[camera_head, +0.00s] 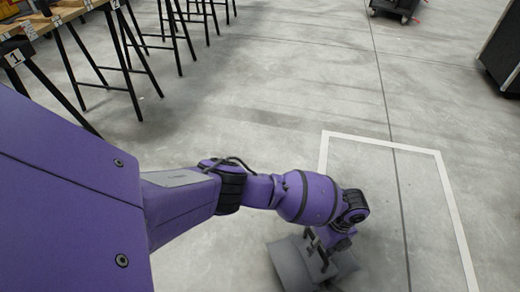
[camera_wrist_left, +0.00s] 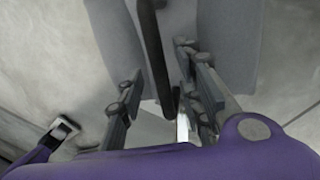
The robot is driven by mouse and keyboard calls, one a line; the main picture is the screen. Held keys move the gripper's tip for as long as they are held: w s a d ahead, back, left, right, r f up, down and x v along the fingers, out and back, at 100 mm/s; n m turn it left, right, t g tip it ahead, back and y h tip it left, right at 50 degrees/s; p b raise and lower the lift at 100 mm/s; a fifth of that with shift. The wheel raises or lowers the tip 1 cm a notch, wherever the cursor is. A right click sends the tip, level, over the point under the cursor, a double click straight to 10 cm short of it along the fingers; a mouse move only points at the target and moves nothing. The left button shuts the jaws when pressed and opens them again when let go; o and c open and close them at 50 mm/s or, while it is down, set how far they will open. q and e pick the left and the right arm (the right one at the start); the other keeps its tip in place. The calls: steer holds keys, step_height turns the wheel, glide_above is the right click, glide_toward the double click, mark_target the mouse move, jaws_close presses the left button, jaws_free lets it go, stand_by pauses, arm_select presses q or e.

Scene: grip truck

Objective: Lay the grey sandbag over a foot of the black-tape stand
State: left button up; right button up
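The grey sandbag (camera_head: 292,266) lies on the concrete floor at the bottom of the head view, partly hidden by my left gripper (camera_head: 327,249). In the left wrist view the grey sandbag (camera_wrist_left: 228,35) fills the upper middle, with a dark strap handle (camera_wrist_left: 152,45) running down its centre. My left gripper (camera_wrist_left: 160,85) has its fingers apart, one on each side of the strap. I see a gap between the fingers and the strap. No black-tape stand can be made out.
White tape (camera_head: 383,142) outlines a rectangle on the floor to the right of the sandbag. Tables on black trestle legs (camera_head: 125,65) stand at the upper left. A dark wheeled case (camera_head: 503,55) is at the right edge and a dark cart (camera_head: 394,8) at the top. The middle floor is clear.

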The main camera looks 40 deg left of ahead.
arm_select(q)
steer(key=shift+r, duration=0.2)
steer(key=v, duration=1.2)
steer(key=shift+d, duration=0.1)
